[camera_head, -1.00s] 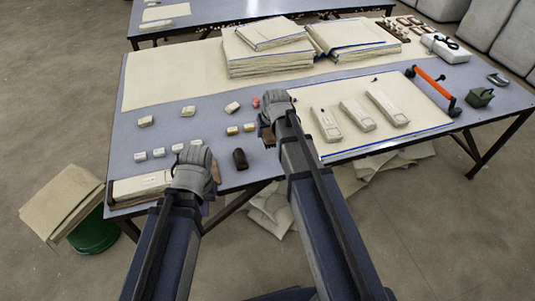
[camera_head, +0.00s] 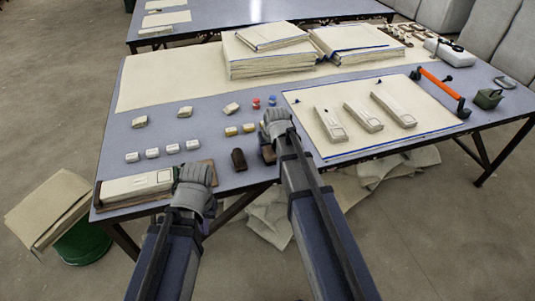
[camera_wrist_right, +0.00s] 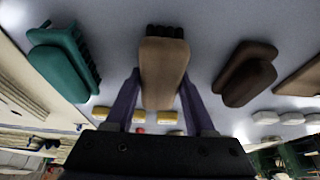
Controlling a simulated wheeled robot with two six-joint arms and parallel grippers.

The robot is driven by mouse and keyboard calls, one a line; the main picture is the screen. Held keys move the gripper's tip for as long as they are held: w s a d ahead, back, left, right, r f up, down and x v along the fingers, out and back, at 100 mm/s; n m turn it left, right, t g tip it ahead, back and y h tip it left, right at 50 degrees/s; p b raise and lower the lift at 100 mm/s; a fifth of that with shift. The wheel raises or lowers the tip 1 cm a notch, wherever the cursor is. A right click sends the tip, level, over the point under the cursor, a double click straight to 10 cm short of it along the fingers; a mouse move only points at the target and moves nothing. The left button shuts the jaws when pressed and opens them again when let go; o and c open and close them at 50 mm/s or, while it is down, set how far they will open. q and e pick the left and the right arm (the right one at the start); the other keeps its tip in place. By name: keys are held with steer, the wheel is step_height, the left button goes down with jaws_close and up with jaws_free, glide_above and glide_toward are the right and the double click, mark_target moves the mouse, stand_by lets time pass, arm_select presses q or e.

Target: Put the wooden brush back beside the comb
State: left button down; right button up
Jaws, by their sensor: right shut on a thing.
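In the right wrist view the wooden brush (camera_wrist_right: 163,70), with a tan body and dark bristles at one end, is between the fingers of my right gripper (camera_wrist_right: 160,105). A teal toothed piece (camera_wrist_right: 62,62), which looks like the comb, lies to its left, apart from it. In the head view my right gripper (camera_head: 277,140) is near the table's front edge, with part of the brown brush (camera_head: 268,154) showing below it. Whether the brush touches the table is unclear. The teal piece is hidden there. My left gripper (camera_head: 194,190) is at the front left edge; its fingers are hidden.
A dark brown brush-like block (camera_head: 238,159) lies just left of my right gripper. Small labelled blocks (camera_head: 172,148) stand in rows on the table (camera_head: 205,135). A cream sheet (camera_head: 395,138) with several long pale pieces lies to the right. A long pale case (camera_head: 138,186) lies at the left.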

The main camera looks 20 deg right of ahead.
steer(key=shift+f, duration=0.15)
steer(key=o, duration=1.2)
steer(key=p+v, duration=1.1)
steer(key=v, duration=0.2)
steer(key=s+a+f+n+g, duration=0.1)
steer(key=s+a+g, duration=0.1)
steer(key=s+a, duration=0.4)
steer(key=s+a+f+n+g+h, duration=0.1)
steer(key=s+a+n+g, duration=0.1)
steer(key=s+a, duration=0.5)
steer(key=s+g, duration=0.1)
steer(key=s, duration=0.5)
steer(key=shift+a+h, duration=0.25)
steer(key=shift+h, duration=0.05)
